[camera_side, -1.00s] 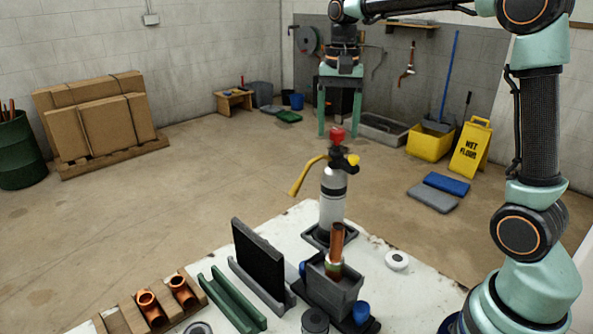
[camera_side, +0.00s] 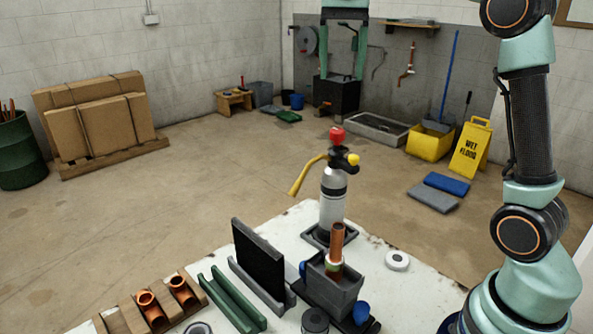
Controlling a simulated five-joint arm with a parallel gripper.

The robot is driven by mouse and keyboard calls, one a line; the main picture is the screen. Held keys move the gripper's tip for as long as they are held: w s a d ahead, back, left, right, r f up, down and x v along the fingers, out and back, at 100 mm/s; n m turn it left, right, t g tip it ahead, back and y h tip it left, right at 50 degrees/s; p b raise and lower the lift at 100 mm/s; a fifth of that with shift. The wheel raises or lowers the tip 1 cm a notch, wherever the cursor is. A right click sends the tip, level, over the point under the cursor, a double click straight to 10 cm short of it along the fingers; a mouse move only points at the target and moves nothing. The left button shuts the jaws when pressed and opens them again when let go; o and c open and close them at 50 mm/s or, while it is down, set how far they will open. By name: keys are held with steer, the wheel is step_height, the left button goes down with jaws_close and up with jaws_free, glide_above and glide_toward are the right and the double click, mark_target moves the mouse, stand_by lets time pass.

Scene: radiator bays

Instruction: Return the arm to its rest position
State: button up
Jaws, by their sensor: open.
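My gripper (camera_side: 341,74) is at the top middle of the side view, high above the work table (camera_side: 415,290). Its two teal fingers point down and stand apart, with nothing between them. It is open and empty. Its wrist and part of my arm are cut off by the top edge of the picture. My arm's lower links stand upright at the right side.
On the table, a torch with a red knob (camera_side: 333,195) stands upright below my gripper in the picture. A copper pipe (camera_side: 336,245) stands in a grey holder (camera_side: 342,292). A black panel (camera_side: 258,262), a green trough (camera_side: 228,300) and copper fittings (camera_side: 150,307) are to the left.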

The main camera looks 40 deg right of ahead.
stand_by(0.3)
steer(key=s+a+f+n+t, duration=0.2)
steer(key=s+a+f+n, duration=0.1)
steer(key=s+f+n, duration=0.2)
steer(key=s+a+f+n+t, duration=0.3)
steer(key=s+a+f+n, duration=0.1)
steer(key=s+f, duration=0.3)
step_height(320, 180, down, 3)
steer(key=shift+s+r+n+t, duration=0.2)
steer(key=shift+s+n+t, duration=0.1)
steer(key=shift+n, duration=0.5)
